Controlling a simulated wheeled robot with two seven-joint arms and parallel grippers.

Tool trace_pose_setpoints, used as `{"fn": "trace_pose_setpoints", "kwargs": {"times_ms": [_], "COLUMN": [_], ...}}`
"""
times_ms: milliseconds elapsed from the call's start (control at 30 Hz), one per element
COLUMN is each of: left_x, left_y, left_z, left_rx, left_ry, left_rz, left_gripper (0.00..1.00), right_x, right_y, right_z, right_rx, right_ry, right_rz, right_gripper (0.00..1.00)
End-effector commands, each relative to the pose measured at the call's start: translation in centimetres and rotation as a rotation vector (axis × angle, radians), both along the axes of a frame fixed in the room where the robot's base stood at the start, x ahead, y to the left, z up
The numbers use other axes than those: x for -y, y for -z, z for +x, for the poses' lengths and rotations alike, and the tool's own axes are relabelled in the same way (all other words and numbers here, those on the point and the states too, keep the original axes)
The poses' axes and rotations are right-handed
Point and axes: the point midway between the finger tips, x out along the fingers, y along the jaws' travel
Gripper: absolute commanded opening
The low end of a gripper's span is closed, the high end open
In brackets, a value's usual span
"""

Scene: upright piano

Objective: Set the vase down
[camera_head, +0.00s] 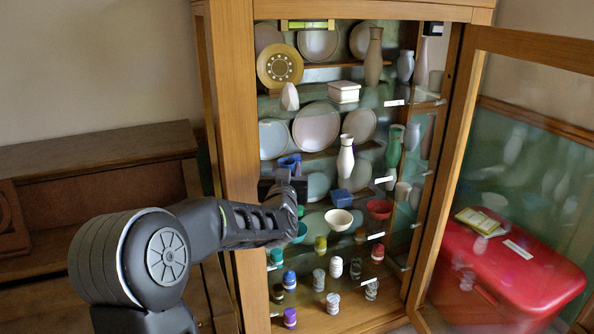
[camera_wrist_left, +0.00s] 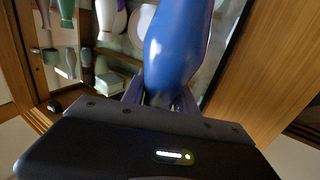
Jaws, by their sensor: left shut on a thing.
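My left gripper (camera_head: 291,186) reaches through the open front of the display cabinet, at its left side. In the left wrist view its two fingers (camera_wrist_left: 160,98) are shut on a glossy blue vase (camera_wrist_left: 178,45), whose upper part in that picture runs out of frame. In the head view only a small blue part of the vase (camera_head: 288,161) shows by the gripper; the gripper hides the rest. I cannot tell whether the vase touches a shelf. My right gripper is in neither view.
The cabinet's shelves hold plates, a white vase (camera_head: 345,158), a green vase (camera_head: 393,147), a blue box (camera_head: 341,198), a cream bowl (camera_head: 338,219) and several small jars. The glass door (camera_head: 500,190) stands open at right. A red chest (camera_head: 512,272) shows behind its glass.

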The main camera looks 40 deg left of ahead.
Motion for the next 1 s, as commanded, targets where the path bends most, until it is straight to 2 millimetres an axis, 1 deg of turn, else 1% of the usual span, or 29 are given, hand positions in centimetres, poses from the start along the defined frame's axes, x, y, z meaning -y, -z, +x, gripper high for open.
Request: {"fn": "trace_pose_setpoints", "kwargs": {"times_ms": [67, 167, 267, 367, 400, 467, 500, 567, 600, 700, 800, 833, 900, 1000], "left_x": [0.4, 1.7, 4.5, 8.8, 10.9, 14.3, 16.7, 20.2, 22.4, 27.4, 31.0, 31.8, 33.1, 33.9], "left_y": [0.1, 0.6, 1.7, 3.2, 4.0, 5.0, 5.7, 6.8, 7.5, 8.8, 9.7, 9.9, 10.2, 10.4], "left_z": [0.1, 0.5, 1.2, 1.9, 2.2, 2.3, 2.2, 1.9, 1.6, 0.4, -0.9, -1.2, -1.7, -2.1], "left_rx": [0.000, -0.001, -0.003, -0.003, -0.005, -0.004, -0.004, -0.004, -0.003, -0.002, 0.000, 0.000, 0.000, 0.002], "left_ry": [0.009, 0.044, 0.116, 0.227, 0.281, 0.370, 0.432, 0.524, 0.585, 0.722, 0.825, 0.848, 0.886, 0.911], "left_rz": [0.001, 0.001, 0.000, -0.001, -0.001, -0.001, -0.001, -0.004, -0.005, -0.005, -0.004, -0.004, -0.002, -0.001], "left_gripper": [0.00, 0.00, 0.00, 0.00, 0.00, 0.00, 0.00, 0.00, 0.00, 0.00, 0.00, 0.00, 0.00, 0.00], "right_x": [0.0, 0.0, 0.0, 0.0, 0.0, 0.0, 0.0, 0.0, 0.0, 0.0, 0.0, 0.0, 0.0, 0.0], "right_y": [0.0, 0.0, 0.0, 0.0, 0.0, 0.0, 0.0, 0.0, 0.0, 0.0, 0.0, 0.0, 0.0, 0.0], "right_z": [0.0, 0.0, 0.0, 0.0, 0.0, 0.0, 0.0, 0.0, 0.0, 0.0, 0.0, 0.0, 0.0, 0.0], "right_rx": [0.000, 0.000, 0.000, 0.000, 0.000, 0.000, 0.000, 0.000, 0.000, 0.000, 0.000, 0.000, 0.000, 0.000], "right_ry": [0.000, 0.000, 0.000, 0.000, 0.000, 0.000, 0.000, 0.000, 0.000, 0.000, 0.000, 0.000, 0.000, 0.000], "right_rz": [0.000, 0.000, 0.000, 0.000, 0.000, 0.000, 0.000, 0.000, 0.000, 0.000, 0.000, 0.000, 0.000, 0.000], "right_gripper": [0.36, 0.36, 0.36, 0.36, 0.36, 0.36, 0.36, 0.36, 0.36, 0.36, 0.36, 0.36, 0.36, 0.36]}}
